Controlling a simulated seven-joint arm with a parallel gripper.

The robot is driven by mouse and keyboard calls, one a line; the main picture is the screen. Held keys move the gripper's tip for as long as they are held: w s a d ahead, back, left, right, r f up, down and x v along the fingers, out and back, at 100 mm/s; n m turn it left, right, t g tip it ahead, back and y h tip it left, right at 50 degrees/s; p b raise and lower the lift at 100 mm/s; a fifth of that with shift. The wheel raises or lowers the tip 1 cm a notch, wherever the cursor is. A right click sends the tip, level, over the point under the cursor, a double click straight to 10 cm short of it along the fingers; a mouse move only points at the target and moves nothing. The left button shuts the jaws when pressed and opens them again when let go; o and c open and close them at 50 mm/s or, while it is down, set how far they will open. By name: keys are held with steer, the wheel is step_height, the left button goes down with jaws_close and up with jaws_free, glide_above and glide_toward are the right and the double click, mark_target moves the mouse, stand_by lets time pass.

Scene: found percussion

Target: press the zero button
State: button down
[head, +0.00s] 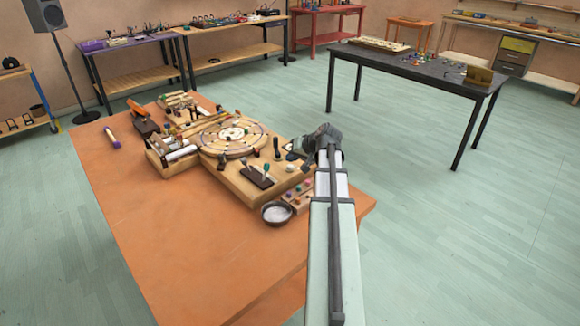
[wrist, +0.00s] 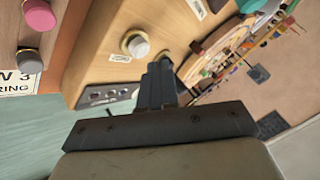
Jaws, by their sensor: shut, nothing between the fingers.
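My gripper (wrist: 160,68) is shut and empty, its dark fingers reaching over a wooden panel (wrist: 98,50). In the head view my gripper (head: 294,154) is at the right side of the wooden instrument (head: 240,185) on the orange table. Another round knob is partly hidden behind the fingertips. I cannot tell for certain which button is the zero button.
A pink button (wrist: 39,15) and a grey button (wrist: 29,60) sit on a lower block at the left. A round wooden disc (head: 232,137), a dark plate with levers (head: 257,177) and a metal bowl (head: 277,213) are nearby. The front of the orange table (head: 190,245) is clear.

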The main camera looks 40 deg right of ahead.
mark_target(292, 166)
steer(key=shift+f, duration=0.1)
stand_by(0.3)
steer(key=shift+f, duration=0.35)
steer(key=shift+f, duration=0.45)
stand_by(0.9)
steer(key=shift+r, duration=0.9)
steer(key=shift+r, duration=0.1)
steer(key=shift+r, duration=2.4)
